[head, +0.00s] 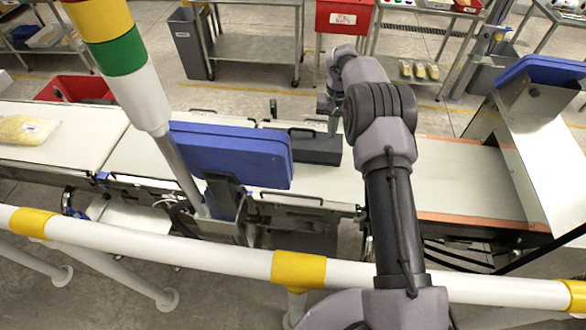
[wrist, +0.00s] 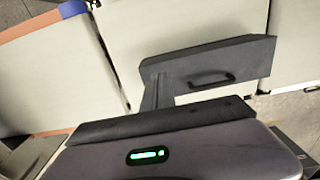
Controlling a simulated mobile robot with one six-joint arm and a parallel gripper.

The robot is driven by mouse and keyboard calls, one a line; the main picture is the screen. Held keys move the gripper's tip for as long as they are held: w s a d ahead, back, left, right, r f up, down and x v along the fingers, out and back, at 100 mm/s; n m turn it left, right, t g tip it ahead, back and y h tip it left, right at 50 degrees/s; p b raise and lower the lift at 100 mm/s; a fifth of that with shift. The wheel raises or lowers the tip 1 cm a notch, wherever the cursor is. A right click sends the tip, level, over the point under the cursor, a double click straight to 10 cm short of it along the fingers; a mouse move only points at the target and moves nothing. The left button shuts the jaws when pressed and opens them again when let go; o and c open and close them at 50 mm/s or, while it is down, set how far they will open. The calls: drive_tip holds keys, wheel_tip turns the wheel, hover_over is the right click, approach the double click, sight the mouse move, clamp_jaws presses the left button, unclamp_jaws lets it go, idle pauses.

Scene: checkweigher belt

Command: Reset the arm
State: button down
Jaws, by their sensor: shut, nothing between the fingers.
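My arm reaches out over the checkweigher belt in the head view. My gripper (head: 333,125) points down beside the dark grey housing (head: 315,149) at the belt's far side. In the wrist view my gripper (wrist: 157,92) shows as a dark finger shape in front of the same housing (wrist: 220,65), which has a black handle. The fingers are shut with nothing held. I cannot tell from these views whether the fingertips touch the housing.
The pale belt (head: 450,175) is empty on the right. A yellowish bag (head: 25,130) lies on the left belt. A blue panel (head: 228,153) and a striped signal post (head: 140,85) stand left of my arm. A white and yellow rail (head: 180,252) crosses in front.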

wheel_tip(320, 180, up, 4)
drive_tip(key=shift+p, duration=1)
drive_tip(key=shift+f, duration=0.1)
drive_tip(key=s+a+r+m+t+y+b, duration=0.1)
drive_tip(key=s+a+r+t+b, duration=0.25)
drive_tip(key=s+r+b, duration=1.05)
drive_tip(key=s+a+f+t+b, duration=0.1)
drive_tip(key=s+f+b, duration=0.2)
drive_tip(key=s, duration=1)
drive_tip(key=s+a+f+m+t+y+b, duration=0.1)
drive_tip(key=s+f+b, duration=0.2)
drive_tip(key=s, duration=1)
wheel_tip(320, 180, down, 2)
drive_tip(key=shift+s+a, duration=0.25)
drive_tip(key=shift+a, duration=0.15)
